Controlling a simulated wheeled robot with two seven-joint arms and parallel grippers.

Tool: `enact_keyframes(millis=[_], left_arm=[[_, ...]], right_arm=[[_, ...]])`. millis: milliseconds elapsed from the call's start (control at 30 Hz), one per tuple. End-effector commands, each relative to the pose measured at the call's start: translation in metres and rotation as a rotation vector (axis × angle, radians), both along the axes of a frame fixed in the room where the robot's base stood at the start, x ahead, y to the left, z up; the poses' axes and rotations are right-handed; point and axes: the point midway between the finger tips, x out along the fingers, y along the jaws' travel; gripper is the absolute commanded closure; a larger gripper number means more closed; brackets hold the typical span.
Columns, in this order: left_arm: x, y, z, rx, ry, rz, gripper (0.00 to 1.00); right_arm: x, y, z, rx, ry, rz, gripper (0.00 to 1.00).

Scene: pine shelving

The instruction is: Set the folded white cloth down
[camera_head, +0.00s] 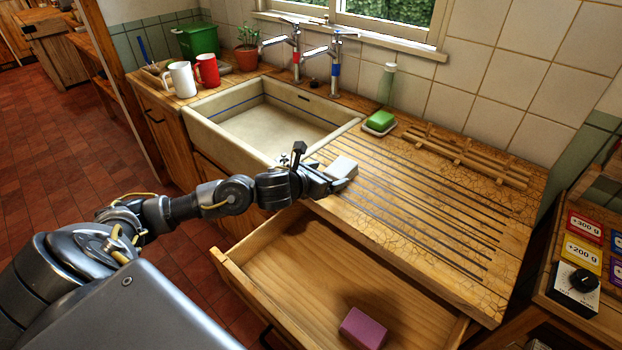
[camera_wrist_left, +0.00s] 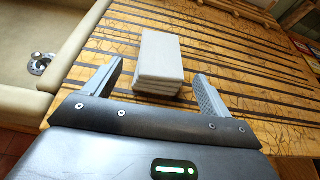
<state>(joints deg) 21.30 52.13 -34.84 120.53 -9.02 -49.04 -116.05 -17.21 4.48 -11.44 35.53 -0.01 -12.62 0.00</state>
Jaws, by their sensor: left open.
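The folded white cloth (camera_head: 341,167) rests on the grooved wooden draining board (camera_head: 440,200), close to the sink's right side. In the left wrist view the cloth (camera_wrist_left: 161,62) is a stack of flat layers standing between and just ahead of my spread fingers. My left gripper (camera_head: 335,184) is at the board's front edge beside the cloth; in the left wrist view the gripper (camera_wrist_left: 160,88) is open, with a gap showing at each side of the cloth. My right gripper is in neither view.
An open drawer (camera_head: 290,262) holding a purple block (camera_head: 363,328) juts out below the board. The sink (camera_head: 265,115) lies to the left. A green soap (camera_head: 380,121) and a wooden rack (camera_head: 465,155) stand at the board's back. The board's middle is clear.

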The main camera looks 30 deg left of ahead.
Motion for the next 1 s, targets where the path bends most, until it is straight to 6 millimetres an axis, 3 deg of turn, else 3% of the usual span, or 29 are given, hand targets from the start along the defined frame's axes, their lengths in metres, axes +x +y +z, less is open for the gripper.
enact_keyframes(millis=[200,400,600,1000], left_arm=[[-0.045,0.007,0.016,0.005,0.0,-0.003,0.17],[-0.076,0.011,0.03,0.003,0.001,-0.002,0.17],[-0.09,0.012,0.036,0.0,0.001,0.0,0.17],[-0.091,0.012,0.037,0.0,0.0,-0.001,0.17]], right_arm=[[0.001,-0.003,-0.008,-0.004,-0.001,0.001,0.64],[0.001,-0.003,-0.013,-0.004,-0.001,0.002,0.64],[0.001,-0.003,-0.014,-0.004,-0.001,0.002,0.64],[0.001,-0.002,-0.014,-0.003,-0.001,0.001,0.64]])
